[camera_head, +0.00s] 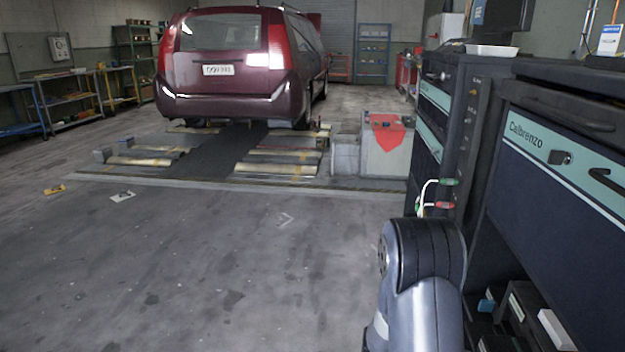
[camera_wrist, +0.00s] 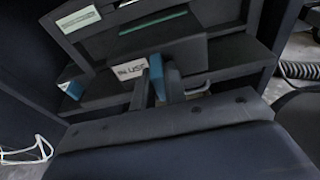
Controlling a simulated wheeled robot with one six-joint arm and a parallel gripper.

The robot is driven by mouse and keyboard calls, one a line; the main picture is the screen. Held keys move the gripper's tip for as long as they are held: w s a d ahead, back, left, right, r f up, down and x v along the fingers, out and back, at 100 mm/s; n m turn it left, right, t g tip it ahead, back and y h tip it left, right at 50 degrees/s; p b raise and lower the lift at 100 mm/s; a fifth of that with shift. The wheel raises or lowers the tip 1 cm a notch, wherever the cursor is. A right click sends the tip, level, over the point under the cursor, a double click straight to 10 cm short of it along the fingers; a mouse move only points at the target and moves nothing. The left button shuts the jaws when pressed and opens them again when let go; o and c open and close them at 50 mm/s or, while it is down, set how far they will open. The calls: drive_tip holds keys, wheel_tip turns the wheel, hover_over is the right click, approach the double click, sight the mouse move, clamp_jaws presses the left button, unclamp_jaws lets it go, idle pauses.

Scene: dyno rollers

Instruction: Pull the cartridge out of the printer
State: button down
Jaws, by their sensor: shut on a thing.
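In the wrist view, my gripper (camera_wrist: 160,88) is shut on a small blue piece (camera_wrist: 156,70), which looks like the cartridge's end. The dark printer (camera_wrist: 190,52) is right in front of the fingers. The cartridge meets or lies very close to the printer's front; how far it sits inside I cannot tell. A white label ending in "USE" (camera_wrist: 131,69) shows just left of the fingers.
The printer stands in an open bay of the dark Calbrenzo cabinet (camera_head: 560,160). A blue-and-white box (camera_wrist: 72,87) sits left of it in the wrist view. A white box (camera_head: 556,330) lies in the bay. Open floor (camera_head: 220,270) stretches left, toward a maroon car (camera_head: 235,90).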

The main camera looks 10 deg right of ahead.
drive_tip(key=shift+w+a, duration=0.15)
drive_tip(key=shift+a, duration=0.35)
drive_tip(key=shift+r+p, duration=0.65)
drive_tip(key=shift+r, duration=0.05)
drive_tip(key=shift+w, duration=0.1)
drive_tip(key=f+p+v, duration=0.1)
drive_tip(key=f+v, duration=0.1)
drive_tip(key=v, duration=1.2)
drive_tip(key=shift+w+a+f+p, duration=0.2)
drive_tip(key=shift+a+f+p, duration=0.2)
drive_tip(key=shift+a, duration=0.1)
idle(0.7)
